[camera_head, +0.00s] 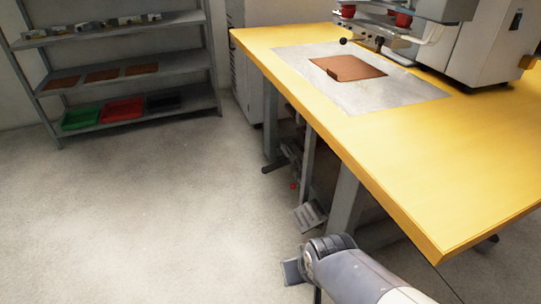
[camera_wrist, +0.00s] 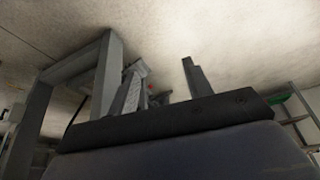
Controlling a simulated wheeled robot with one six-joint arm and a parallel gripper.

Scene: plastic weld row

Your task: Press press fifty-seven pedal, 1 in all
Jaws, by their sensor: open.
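The pedal (camera_head: 310,215) is a grey ribbed plate low near the floor, under the left edge of the yellow-topped table. A small red spot shows just behind it. In the wrist view a light grey ribbed piece, seemingly the pedal (camera_wrist: 133,92), shows near the left finger, with a red spot beside it. My gripper (camera_wrist: 161,72) is open and empty, its fingers apart. In the head view my wrist is at the bottom middle, in front of the pedal, and it hides most of the gripper. I cannot tell whether the gripper touches the pedal.
The table (camera_head: 480,140) stands at the right with legs near the pedal. On it are a metal plate (camera_head: 400,97), a brown sheet (camera_head: 358,68) and a press machine (camera_head: 480,45). A shelf rack (camera_head: 180,65) with coloured trays stands at the back left. The left floor is clear.

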